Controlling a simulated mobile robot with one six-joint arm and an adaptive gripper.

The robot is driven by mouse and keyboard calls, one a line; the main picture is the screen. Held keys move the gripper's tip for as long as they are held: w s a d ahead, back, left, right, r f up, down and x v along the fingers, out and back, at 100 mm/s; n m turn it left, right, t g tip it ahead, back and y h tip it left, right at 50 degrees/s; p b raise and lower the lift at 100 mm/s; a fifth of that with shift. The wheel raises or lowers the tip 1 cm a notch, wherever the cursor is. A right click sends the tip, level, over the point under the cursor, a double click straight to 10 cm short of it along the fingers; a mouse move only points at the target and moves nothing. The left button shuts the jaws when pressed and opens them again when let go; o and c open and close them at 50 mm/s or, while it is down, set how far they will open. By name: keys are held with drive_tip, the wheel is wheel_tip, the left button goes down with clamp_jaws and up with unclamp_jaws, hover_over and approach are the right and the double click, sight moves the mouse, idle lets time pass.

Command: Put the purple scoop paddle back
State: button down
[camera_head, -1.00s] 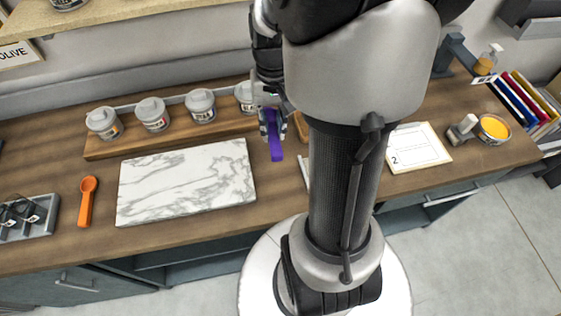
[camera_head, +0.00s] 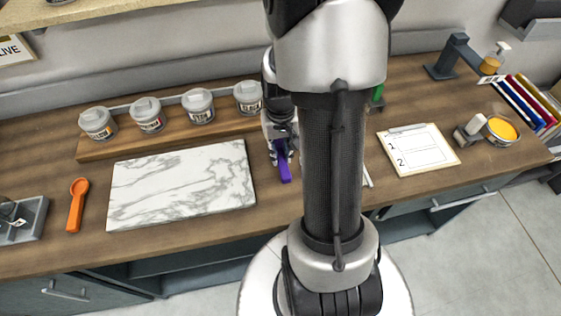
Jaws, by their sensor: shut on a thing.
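The purple scoop paddle (camera_head: 284,172) points toward the counter's front edge, just right of the white marble slab. My gripper (camera_head: 281,150) is shut on its far end. The paddle is low over the wooden counter (camera_head: 60,165); I cannot tell whether it touches it. My own arm stands in front and hides the counter just right of the gripper. A dark grey holder (camera_head: 25,222) with dark items on it sits at the far left, partly cut off by the frame.
The marble slab (camera_head: 180,187) and an orange scoop (camera_head: 77,204) lie to the left. Several lidded jars (camera_head: 199,106) stand on a wooden riser (camera_head: 100,150) behind. A clipboard (camera_head: 417,150) and a yellow-filled tub (camera_head: 501,131) are to the right.

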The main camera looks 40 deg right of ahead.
sight(281, 155)
wheel_tip(281, 155, down, 4)
drive_tip(key=shift+f+b, duration=0.15)
drive_tip(key=shift+b, duration=0.55)
drive_tip(key=c, duration=1.4)
unclamp_jaws()
drive_tip(key=shift+c, duration=0.2)
